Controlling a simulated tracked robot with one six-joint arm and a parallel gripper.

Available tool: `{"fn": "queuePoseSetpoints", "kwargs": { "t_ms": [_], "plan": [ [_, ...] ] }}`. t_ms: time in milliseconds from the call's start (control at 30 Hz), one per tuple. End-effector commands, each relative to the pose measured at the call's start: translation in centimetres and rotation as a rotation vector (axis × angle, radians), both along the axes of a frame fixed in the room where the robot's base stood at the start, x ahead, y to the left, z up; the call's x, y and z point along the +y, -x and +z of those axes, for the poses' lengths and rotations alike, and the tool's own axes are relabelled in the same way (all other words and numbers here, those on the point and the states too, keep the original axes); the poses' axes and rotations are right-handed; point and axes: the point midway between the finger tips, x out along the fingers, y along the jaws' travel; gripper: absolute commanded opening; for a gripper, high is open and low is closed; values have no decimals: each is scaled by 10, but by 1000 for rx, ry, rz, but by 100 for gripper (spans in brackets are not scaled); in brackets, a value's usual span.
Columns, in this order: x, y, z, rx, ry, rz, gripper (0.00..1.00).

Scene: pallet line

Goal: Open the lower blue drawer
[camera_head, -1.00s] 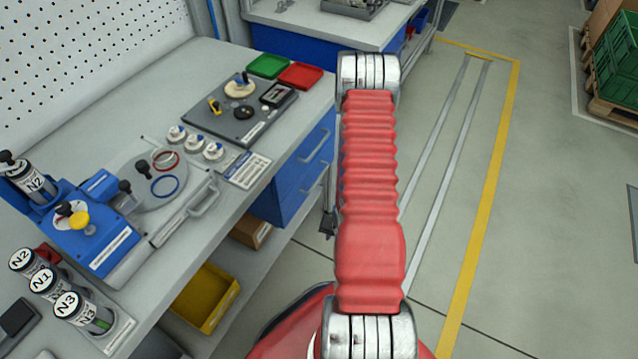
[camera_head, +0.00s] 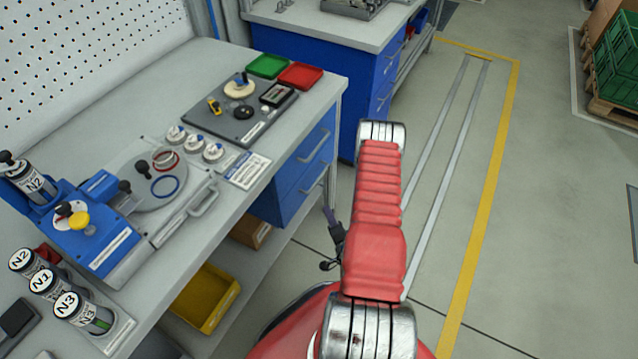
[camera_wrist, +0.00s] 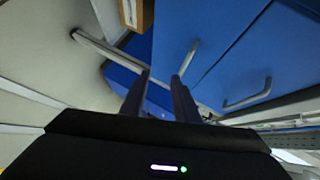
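The lower blue drawer (camera_head: 291,199) sits under the bench, below the upper blue drawer (camera_head: 304,157). Both look shut, each with a grey bar handle. In the wrist view, the lower handle (camera_wrist: 187,58) is just beyond my fingertips, closest to the right finger. I cannot tell whether they touch. The upper handle (camera_wrist: 248,94) is farther right. My gripper (camera_wrist: 160,75) is open, with a clear gap between its two dark fingers and nothing held. In the head view, my gripper (camera_head: 331,217) shows only as a small dark part beside my red arm, right of the lower drawer.
The bench top (camera_head: 235,187) with its fixtures overhangs the drawers. A yellow bin (camera_head: 206,298) and a cardboard box (camera_head: 250,231) sit on the shelf left of them. Another blue cabinet (camera_head: 350,75) stands behind.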

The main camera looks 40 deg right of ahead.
Motion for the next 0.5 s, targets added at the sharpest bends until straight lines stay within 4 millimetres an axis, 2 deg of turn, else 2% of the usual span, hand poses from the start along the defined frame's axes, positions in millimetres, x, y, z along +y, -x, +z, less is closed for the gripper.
{"fn": "queuePoseSetpoints", "kwargs": {
  "t_ms": [100, 200, 500],
  "plan": [
    [-5, -5, 24, -118, -13, -25, 28],
    [-8, -7, 35, -173, -26, -38, 28],
    [-8, -7, 38, -189, -35, -42, 28]
  ]
}}
